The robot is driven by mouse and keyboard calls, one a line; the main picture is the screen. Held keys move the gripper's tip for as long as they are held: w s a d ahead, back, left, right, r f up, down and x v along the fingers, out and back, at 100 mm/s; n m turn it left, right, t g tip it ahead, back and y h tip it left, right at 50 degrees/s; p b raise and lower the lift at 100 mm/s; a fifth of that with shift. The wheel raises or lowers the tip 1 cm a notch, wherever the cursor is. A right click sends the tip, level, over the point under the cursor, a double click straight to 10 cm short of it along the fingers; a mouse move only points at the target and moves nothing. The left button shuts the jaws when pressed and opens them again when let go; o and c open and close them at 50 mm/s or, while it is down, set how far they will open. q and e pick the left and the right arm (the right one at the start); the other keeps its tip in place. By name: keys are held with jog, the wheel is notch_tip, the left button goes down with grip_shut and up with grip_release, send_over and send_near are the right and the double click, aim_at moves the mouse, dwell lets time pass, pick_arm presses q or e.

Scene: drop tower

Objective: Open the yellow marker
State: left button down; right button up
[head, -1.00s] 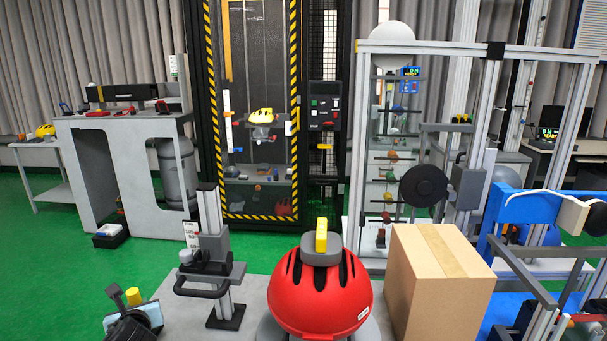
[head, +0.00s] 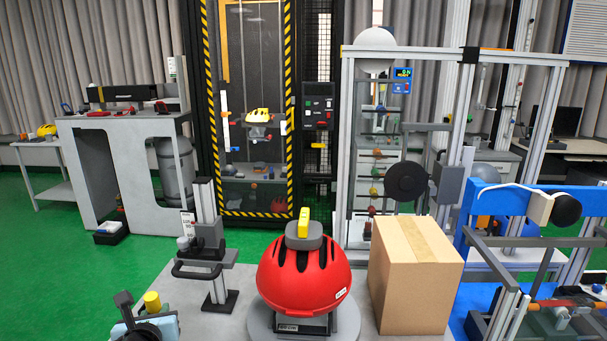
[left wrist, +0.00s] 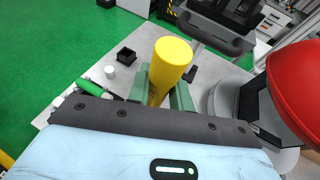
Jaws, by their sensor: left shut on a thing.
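The yellow marker shows as a thick plain yellow cylinder (left wrist: 172,62) in the left wrist view. It stands up between the green fingers of my left gripper (left wrist: 165,92), which is shut on it. In the head view the marker (head: 152,301) shows at the lower left, above the dark front of my left gripper (head: 143,322). Its lower part is hidden between the fingers. I cannot make out a seam between cap and body. My right gripper is not in view.
A red helmet (head: 300,278) with a yellow block (head: 304,222) on top stands on a round grey base, right of my left gripper. A grey clamp stand (head: 208,250) is behind the gripper. A cardboard box (head: 410,285) stands right of the helmet.

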pick_arm(q)
jog(key=s+d+r+m+h+p, duration=0.1)
jog(key=s+d+r+m+h, duration=0.2)
jog(key=s+d, duration=0.6)
jog(key=s+r+h, duration=0.1)
jog(key=s+r, duration=0.1)
jog(key=s, duration=0.1)
jog(key=shift+s+d+r, duration=0.15)
jog(key=shift+s+d, duration=0.1)
jog(key=shift+d, duration=0.15)
